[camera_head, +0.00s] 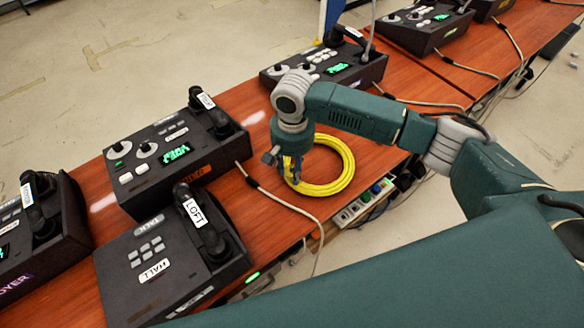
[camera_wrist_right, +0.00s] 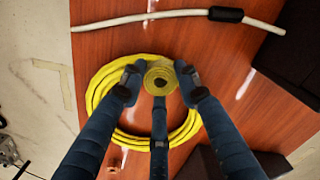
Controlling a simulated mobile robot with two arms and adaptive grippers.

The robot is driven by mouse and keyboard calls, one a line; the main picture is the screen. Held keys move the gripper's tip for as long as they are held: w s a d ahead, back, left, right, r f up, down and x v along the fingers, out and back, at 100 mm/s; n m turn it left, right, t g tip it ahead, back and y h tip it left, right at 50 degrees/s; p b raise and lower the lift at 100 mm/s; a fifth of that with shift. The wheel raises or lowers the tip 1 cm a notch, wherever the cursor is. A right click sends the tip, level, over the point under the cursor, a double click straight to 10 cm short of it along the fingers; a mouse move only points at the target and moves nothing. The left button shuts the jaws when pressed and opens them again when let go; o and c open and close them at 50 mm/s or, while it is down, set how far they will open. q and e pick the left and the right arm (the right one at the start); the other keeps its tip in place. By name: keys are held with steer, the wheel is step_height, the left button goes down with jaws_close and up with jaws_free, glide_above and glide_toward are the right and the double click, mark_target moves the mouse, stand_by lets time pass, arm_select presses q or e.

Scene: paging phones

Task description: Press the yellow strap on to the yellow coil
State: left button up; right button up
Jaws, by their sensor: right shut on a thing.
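The yellow coil (camera_head: 347,160) lies on the red-brown wooden table. In the right wrist view the coil (camera_wrist_right: 98,92) shows as a wide ring behind the fingers. My right gripper (camera_head: 291,172) points down at the coil's left side in the head view. In the right wrist view my right gripper (camera_wrist_right: 160,82) is shut on the yellow strap (camera_wrist_right: 160,72), a small rolled piece between the fingertips. The strap overlaps the coil's upper part in that view; I cannot tell whether they touch. In the head view the strap is hidden by the gripper. My left gripper is not in view.
Black phone consoles (camera_head: 165,275) with handsets and labels stand to the left. Another console (camera_head: 330,72) stands behind the coil. A power strip (camera_head: 362,203) runs along the table's near edge. A pale cable (camera_head: 290,205) crosses the table left of the coil.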

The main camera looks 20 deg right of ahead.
mark_target(292, 171)
steer(key=shift+f, duration=0.4)
stand_by(0.8)
steer(key=o, duration=1.4)
steer(key=shift+c, duration=0.2)
steer(key=shift+r, duration=0.1)
step_height(292, 171, up, 7)
steer(key=p, duration=0.9)
